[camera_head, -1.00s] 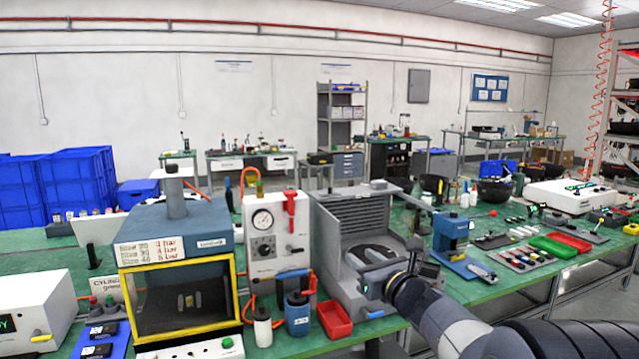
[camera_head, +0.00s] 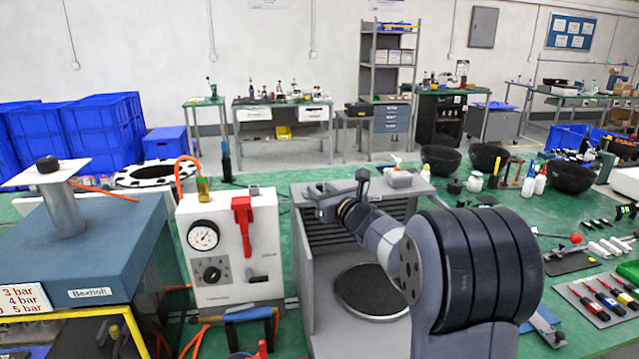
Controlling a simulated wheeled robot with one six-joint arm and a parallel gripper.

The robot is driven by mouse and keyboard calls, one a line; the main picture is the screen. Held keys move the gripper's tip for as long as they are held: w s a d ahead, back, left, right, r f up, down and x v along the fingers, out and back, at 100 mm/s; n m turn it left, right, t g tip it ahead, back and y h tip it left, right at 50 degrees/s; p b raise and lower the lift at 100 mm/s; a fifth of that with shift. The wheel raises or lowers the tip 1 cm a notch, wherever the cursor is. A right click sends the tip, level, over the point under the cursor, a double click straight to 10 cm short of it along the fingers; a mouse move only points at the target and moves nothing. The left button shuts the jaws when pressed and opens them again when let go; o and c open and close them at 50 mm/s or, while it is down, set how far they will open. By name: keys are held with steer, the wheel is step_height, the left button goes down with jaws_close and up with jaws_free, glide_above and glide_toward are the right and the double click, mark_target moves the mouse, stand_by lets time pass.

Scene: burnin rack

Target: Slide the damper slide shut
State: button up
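A grey booth (camera_head: 305,270) with a louvred back and a round dark plate (camera_head: 372,292) on its floor stands at the centre. A small light-grey block (camera_head: 401,180) sits on its top ledge, right of my gripper. It may be the damper slide, but I cannot tell for sure. My gripper (camera_head: 328,205) is at the upper back of the booth, near the ledge's front edge. It is seen small and partly from behind, so whether its fingers are open or touch anything is unclear. My arm hides the booth's right side.
A white gauge panel (camera_head: 228,285) with a red lever (camera_head: 242,225) stands close to the left of the booth. A blue-topped press (camera_head: 90,245) is further left. Black bowls (camera_head: 441,158) stand behind to the right. Tools on a grey mat (camera_head: 600,300) lie at right.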

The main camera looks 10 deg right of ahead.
steer(key=shift+x, duration=0.9)
steer(key=shift+c, duration=0.4)
jaws_close()
